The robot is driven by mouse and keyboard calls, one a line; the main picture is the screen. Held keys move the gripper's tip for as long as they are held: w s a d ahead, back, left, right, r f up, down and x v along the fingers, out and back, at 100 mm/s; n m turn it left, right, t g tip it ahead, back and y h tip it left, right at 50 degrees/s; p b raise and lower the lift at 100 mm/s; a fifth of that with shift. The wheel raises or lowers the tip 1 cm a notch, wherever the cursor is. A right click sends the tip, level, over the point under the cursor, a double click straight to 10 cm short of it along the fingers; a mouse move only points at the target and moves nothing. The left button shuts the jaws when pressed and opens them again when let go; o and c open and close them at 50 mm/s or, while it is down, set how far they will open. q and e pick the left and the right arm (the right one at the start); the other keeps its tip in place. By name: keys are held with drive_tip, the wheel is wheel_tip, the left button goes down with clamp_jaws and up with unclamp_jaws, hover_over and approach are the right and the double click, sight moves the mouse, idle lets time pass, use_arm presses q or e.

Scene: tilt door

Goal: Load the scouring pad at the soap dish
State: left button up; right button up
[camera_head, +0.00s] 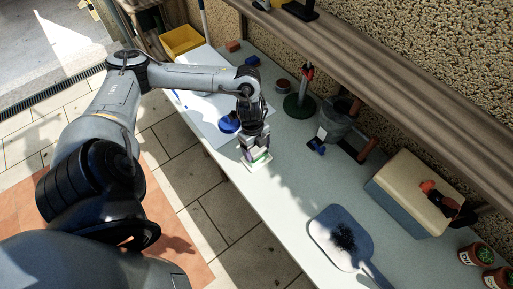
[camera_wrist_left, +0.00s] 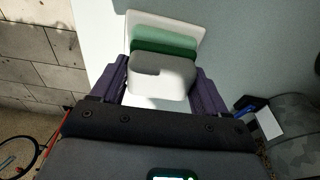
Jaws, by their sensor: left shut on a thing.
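My left gripper (camera_head: 256,156) is shut on the scouring pad, a pale block (camera_wrist_left: 162,80) with a green layer behind it, which sits between the dark purple fingers in the wrist view. The white soap dish (camera_wrist_left: 150,18) lies on the table just beyond and under the pad; its pale edge also shows below the gripper in the head view (camera_head: 259,167). The pad is over the dish, but I cannot tell whether it touches it. The gripper hides much of both in the head view. My right gripper is not in view.
On the pale table (camera_head: 285,205) are a blue round object (camera_head: 229,124), a green-based stand (camera_head: 299,106), a grey pot (camera_head: 335,124), a dustpan (camera_head: 328,225) with dark debris and a cream-lidded box (camera_head: 416,183). A yellow bin (camera_head: 181,41) stands at the far left.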

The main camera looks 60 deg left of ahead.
sight(258, 149)
use_arm(q)
drive_tip(key=shift+f, duration=0.5)
idle(0.8)
idle(1.3)
drive_tip(key=shift+f, duration=0.15)
idle(0.4)
wheel_tip(258, 149, up, 7)
drive_tip(key=p, duration=0.7)
drive_tip(key=shift+f, duration=0.15)
drive_tip(key=shift+r+p, duration=0.3)
drive_tip(key=shift+p, duration=0.2)
